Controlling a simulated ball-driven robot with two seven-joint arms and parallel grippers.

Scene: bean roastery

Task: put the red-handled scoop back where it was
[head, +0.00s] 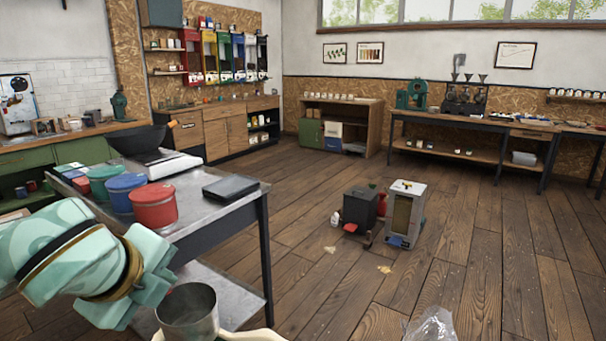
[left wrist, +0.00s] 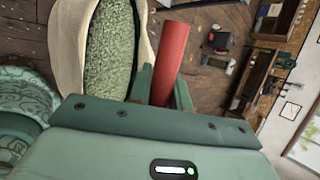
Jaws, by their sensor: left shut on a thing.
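My left gripper (head: 152,285) is low at the left in the head view, beside the near end of the metal-topped table. In the left wrist view, the left gripper (left wrist: 161,90) is shut on the red handle of the scoop (left wrist: 172,55). The scoop's grey metal cup (head: 187,312) shows in the head view at the bottom, just beyond the gripper; its red handle is hidden there. A beige sack of green beans (left wrist: 110,50) stands open beside the handle in the left wrist view; its pale rim (head: 245,336) seems to show at the bottom of the head view. My right gripper is not in view.
The metal-topped table (head: 205,215) holds a red canister (head: 154,207), a blue canister (head: 125,194), a green canister (head: 104,181) and a flat black item (head: 230,188). A clear plastic bag (head: 432,326) is at the bottom right. Two small machines (head: 404,215) stand on the otherwise mostly open floor.

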